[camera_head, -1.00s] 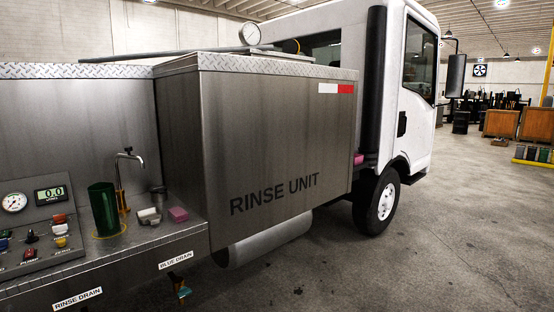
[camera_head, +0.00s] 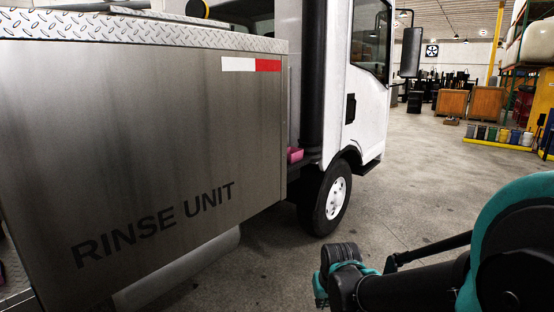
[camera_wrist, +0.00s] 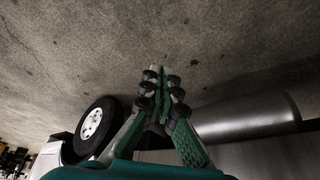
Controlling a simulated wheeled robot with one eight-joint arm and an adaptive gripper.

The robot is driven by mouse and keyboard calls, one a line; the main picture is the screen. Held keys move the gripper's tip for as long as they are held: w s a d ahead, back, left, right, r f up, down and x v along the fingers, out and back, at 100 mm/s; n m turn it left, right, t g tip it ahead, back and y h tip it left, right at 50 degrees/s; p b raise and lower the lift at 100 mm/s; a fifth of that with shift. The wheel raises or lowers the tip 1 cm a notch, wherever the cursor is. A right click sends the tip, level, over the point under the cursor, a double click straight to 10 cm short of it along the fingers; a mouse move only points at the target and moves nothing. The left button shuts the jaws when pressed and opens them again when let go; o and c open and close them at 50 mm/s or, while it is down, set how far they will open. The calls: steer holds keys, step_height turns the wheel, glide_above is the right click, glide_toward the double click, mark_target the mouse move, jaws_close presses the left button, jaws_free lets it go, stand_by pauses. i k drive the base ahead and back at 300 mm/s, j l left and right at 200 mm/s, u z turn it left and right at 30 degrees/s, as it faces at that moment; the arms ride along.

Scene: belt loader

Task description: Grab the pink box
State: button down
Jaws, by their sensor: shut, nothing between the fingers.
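A small pink box (camera_head: 295,154) sits in the gap between the rinse unit and the truck cab, just above the front wheel in the head view. Only part of it shows past the rinse unit's edge. My gripper (camera_wrist: 156,74) shows in the wrist view with its green-padded fingers together and nothing between them. It is over the concrete floor, apart from the pink box, which I cannot make out in the wrist view.
The steel rinse unit (camera_head: 150,130) fills the left side. The white cab (camera_head: 370,110) and front wheel (camera_head: 325,198) stand beyond it. A grey cylinder (camera_wrist: 245,115) lies under the unit. The concrete floor (camera_head: 410,185) to the right is open.

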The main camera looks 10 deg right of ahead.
mark_target(294, 154)
steer(key=i+l, duration=0.3)
steer(key=i, duration=0.2)
steer(key=i+l, duration=0.3)
steer(key=i, duration=0.2)
